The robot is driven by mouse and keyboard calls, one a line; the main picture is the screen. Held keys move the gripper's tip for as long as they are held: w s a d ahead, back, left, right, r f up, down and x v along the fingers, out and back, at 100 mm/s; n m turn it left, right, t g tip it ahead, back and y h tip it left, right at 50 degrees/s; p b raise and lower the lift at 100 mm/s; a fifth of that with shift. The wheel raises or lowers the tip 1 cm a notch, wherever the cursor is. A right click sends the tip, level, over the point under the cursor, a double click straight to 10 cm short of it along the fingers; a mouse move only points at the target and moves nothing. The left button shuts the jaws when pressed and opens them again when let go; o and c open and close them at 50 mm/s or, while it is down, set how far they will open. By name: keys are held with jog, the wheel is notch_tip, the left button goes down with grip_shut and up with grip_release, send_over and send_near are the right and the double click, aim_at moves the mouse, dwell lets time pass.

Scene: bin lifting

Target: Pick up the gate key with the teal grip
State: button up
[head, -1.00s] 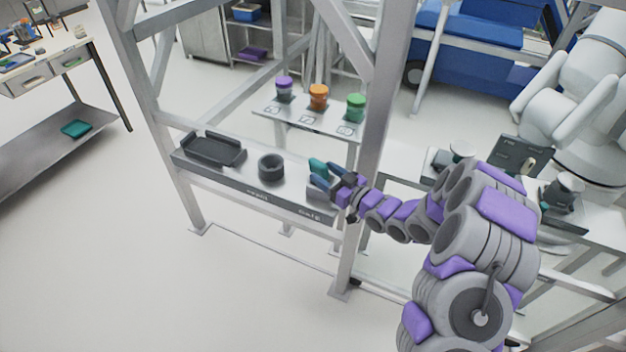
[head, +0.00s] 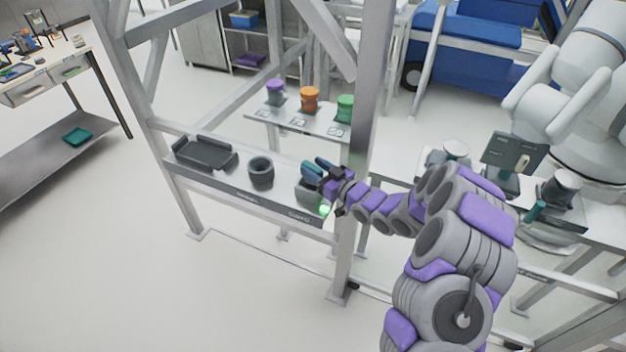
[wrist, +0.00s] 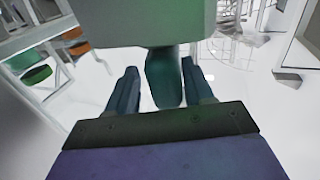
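The teal grip of the key (wrist: 165,78) shows in the wrist view, between the two dark fingers of my gripper (wrist: 160,85). A narrow pale gap shows between the grip and the left finger; the right finger is against it or very close. The grip's far end is hidden behind a grey-green block (wrist: 150,22). In the head view my gripper (head: 316,168) is at the right end of the shelf (head: 225,186), over a grey block (head: 307,190). The grip is hard to separate from the fingers there.
A black tray (head: 205,154) and a dark round cup (head: 261,171) sit on the shelf, left of my gripper. A green light (head: 325,209) glows at the shelf's right end. A frame post (head: 369,95) stands close on the right. Purple, orange (head: 310,98) and green-topped jars stand behind.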

jog(key=shift+d, duration=0.15)
jog(key=shift+c, duration=1.4)
jog(key=shift+s+a, duration=0.2)
jog(key=shift+a, duration=0.7)
jog(key=c, duration=0.3)
jog(key=shift+s+a, duration=0.1)
jog(key=shift+a, duration=0.1)
jog(key=shift+c, duration=0.8)
jog(key=shift+f, duration=0.15)
jog(key=shift+c, duration=0.8)
jog(key=shift+d, duration=0.3)
grip_shut()
jog(key=r+p, duration=0.1)
jog(key=r, duration=0.5)
jog(key=r+p, duration=0.1)
jog(key=r, duration=0.3)
jog(key=shift+w+r+p, duration=0.1)
jog(key=shift+w+p, duration=0.2)
jog(key=shift+p, duration=0.05)
